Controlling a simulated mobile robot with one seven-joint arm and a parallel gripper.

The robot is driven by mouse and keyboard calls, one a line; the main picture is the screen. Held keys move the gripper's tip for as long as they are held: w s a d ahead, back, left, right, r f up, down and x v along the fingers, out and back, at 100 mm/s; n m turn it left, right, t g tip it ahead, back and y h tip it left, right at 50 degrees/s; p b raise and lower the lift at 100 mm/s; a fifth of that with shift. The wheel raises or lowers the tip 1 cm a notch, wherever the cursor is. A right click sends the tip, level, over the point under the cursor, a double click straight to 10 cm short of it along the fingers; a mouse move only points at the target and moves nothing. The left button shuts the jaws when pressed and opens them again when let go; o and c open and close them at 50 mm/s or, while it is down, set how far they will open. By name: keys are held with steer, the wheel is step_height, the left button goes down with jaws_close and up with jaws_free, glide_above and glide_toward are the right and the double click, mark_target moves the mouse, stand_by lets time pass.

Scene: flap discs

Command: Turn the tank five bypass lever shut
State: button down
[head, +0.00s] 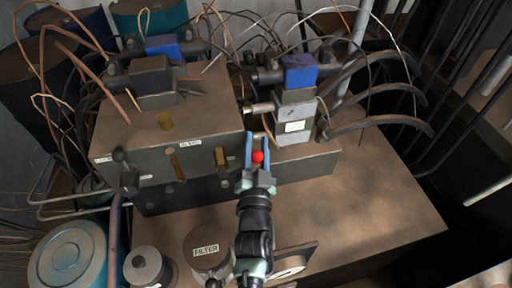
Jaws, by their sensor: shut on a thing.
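My gripper (257,150) reaches forward from the bottom middle of the head view, its two blue fingers at the right front corner of a dark metal block (128,142). A small red knob (258,156) sits between the fingers, and my gripper is shut on it. I take the knob to be the end of the bypass lever; the rest of the lever is hidden or too small to make out. No readable label shows which tank it belongs to.
A grey valve block (295,127) with a white label and blue top stands just right of the fingers. Cables and hoses (375,125) crowd the back and right. A capped filter (206,250) and a blue canister (68,255) stand in front. The tabletop (375,205) at right is clear.

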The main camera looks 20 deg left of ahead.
steer(key=shift+s+a+r+n+g+y, duration=0.15)
steer(key=shift+s+a+r+n+y, duration=0.9)
steer(key=shift+n, duration=1.6)
steer(key=shift+s+a+r+n+g+y, duration=0.2)
steer(key=shift+s+a+r+n+y, duration=0.5)
steer(key=shift+a+n, duration=1.3)
steer(key=shift+s+a+r+n+g+y, duration=0.15)
steer(key=shift+s+a+r+n+y, duration=0.65)
steer(key=shift+n, duration=2.45)
steer(key=shift+w+d+r+y, duration=0.1)
steer(key=shift+d+y, duration=0.1)
steer(key=shift+y, duration=0.15)
steer(key=c, duration=0.5)
jaws_free()
steer(key=b+v, duration=0.1)
steer(key=v, duration=1.2)
steer(key=shift+b, duration=0.3)
